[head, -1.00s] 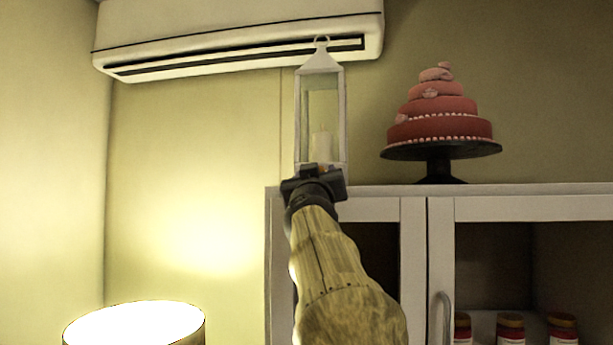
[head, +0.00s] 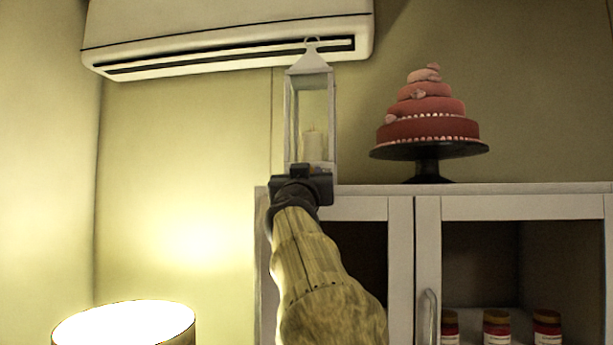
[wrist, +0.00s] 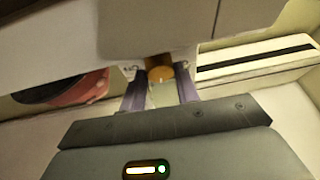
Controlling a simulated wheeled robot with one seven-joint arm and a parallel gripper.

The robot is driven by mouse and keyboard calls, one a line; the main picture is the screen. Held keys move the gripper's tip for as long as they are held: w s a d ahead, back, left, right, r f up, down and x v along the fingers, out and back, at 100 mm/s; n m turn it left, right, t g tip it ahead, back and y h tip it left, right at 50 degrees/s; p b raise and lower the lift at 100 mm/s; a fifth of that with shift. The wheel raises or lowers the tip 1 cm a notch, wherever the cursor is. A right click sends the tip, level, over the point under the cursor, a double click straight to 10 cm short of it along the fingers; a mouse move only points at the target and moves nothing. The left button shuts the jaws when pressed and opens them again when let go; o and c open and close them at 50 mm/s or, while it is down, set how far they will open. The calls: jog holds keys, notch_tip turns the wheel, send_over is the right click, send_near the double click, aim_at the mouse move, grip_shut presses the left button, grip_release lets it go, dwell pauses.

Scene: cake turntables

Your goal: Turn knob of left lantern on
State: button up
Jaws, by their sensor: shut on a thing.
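A white lantern (head: 331,110) with a pale candle (head: 314,146) inside stands upright on top of the white cabinet, left of the cake. My gripper (head: 302,171) is at the lantern's base, covering its lower front in the head view. The fingers are shut on the knob. How far it is turned cannot be told.
A red tiered cake (head: 428,112) on a black stand (head: 428,165) is to the right on the cabinet (head: 525,207). An air conditioner (head: 225,40) hangs above left. A lit lamp (head: 125,325) is at lower left. Jars (head: 497,328) stand inside the cabinet.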

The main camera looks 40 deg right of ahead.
jog(key=m+g+h, duration=0.1)
jog(key=m, duration=0.1)
jog(key=m+g, duration=0.1)
jog(key=m, duration=0.2)
jog(key=m+g+h, duration=0.1)
jog(key=m, duration=0.2)
jog(key=shift+w+a+h, duration=0.1)
jog(key=shift+w+h, duration=0.05)
jog(key=shift+h, duration=0.15)
jog(key=o, duration=0.7)
jog(key=shift+o, duration=1.4)
jog(key=shift+w, duration=0.1)
